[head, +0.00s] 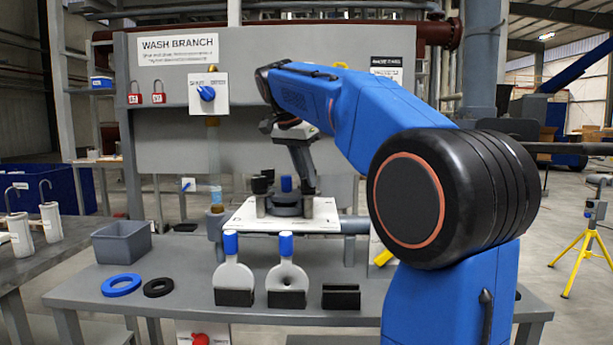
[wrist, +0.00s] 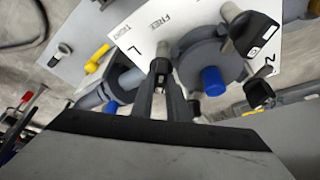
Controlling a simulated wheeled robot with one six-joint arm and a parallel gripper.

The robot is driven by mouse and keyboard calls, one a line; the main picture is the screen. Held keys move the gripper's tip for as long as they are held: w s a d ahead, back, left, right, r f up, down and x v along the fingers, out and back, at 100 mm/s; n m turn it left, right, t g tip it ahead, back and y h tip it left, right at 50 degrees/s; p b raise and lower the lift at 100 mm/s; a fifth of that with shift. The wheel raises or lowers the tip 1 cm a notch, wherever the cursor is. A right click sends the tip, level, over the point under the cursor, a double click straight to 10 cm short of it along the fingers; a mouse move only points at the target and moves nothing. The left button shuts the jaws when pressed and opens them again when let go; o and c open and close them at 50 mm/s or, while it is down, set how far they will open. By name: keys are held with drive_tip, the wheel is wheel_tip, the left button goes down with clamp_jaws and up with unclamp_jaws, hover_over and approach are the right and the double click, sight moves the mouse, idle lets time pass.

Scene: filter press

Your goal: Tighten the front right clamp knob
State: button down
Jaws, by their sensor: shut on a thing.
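A white plate (head: 320,216) carries a round grey clamp housing (head: 286,205) with a blue-capped post (head: 286,184). Two black clamp knobs (head: 260,184) show on its left side. My gripper (head: 308,188) reaches down from above on the right side of the housing. In the wrist view my gripper (wrist: 163,100) is shut on a clamp knob, mostly hidden between the fingers beside the "L" mark. The round grey housing (wrist: 200,57), the blue cap (wrist: 213,81) and two other black knobs (wrist: 256,36) show to the right of the fingers.
A grey bench (head: 200,275) in front holds a grey bin (head: 121,242), a blue ring (head: 121,285), a black ring (head: 158,288) and two white paddles (head: 234,276) with blue tips. A panel with a blue valve knob (head: 206,93) stands behind. A yellow tripod (head: 577,262) stands at right.

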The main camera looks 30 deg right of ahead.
drive_tip(key=n+t, duration=0.1)
drive_tip(key=n, duration=0.3)
drive_tip(key=shift+s+d+n+t+y, duration=0.1)
drive_tip(key=shift+s+n+t+y, duration=0.1)
drive_tip(key=shift+n+t+y, duration=0.15)
drive_tip(key=n+t+y, duration=0.1)
drive_tip(key=n, duration=0.3)
drive_tip(key=shift+d+n, duration=0.1)
drive_tip(key=shift+n, duration=0.15)
drive_tip(key=n+y, duration=0.1)
drive_tip(key=n+t, duration=0.1)
drive_tip(key=n, duration=0.1)
drive_tip(key=shift+s+d+n+y, duration=0.1)
drive_tip(key=shift+d+n+y, duration=0.05)
drive_tip(key=shift+n+y, duration=0.2)
drive_tip(key=shift+d+n+y, duration=0.1)
drive_tip(key=shift+n+y, duration=0.7)
drive_tip(key=shift+n, duration=1.35)
drive_tip(key=c, duration=1.7)
unclamp_jaws()
drive_tip(key=shift+r, duration=0.1)
